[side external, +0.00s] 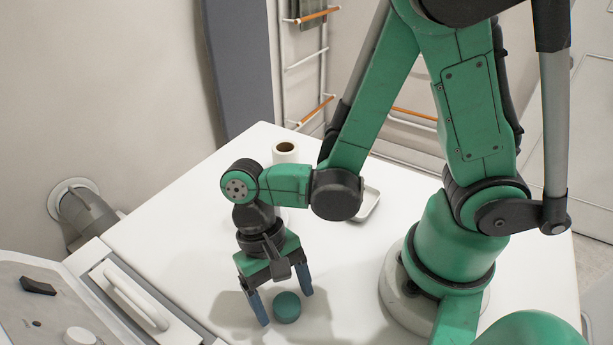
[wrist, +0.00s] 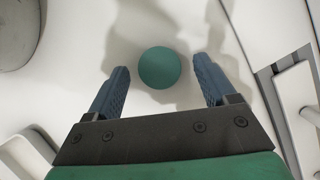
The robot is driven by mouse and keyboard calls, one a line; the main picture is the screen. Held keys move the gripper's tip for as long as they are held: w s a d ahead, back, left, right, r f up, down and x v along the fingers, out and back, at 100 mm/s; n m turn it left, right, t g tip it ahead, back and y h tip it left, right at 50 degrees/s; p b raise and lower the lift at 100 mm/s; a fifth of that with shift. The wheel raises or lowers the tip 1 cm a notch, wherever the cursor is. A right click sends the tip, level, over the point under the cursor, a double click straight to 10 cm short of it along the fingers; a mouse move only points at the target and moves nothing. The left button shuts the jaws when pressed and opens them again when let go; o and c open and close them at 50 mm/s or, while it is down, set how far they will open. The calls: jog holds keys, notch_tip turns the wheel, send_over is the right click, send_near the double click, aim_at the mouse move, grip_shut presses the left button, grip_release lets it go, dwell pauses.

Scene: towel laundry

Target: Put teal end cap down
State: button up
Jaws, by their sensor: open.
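The teal end cap (side external: 287,307) is a small round piece on the white table (side external: 175,232). In the wrist view the end cap (wrist: 159,68) shows as a teal disc just beyond and between the fingertips. My gripper (side external: 284,308) is open, low over the table, with one blue finger on each side of the cap. In the wrist view my gripper (wrist: 161,75) shows a clear gap between each finger and the cap. I cannot tell whether the cap's underside rests fully flat.
A white roll (side external: 285,152) with a dark core stands at the table's back edge. A small white tray (side external: 369,203) lies behind my arm. A white machine with a handle (side external: 137,296) adjoins the table at left. The table's left part is clear.

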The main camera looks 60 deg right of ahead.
jog(key=v, duration=1.1)
jog(key=w+d+r+n+t+h, duration=0.1)
jog(key=w+d+r+n+t, duration=0.2)
jog(key=d+t, duration=0.8)
jog(key=shift+w+n+h, duration=0.4)
jog(key=shift+w+n, duration=0.3)
jog(key=shift+w, duration=0.35)
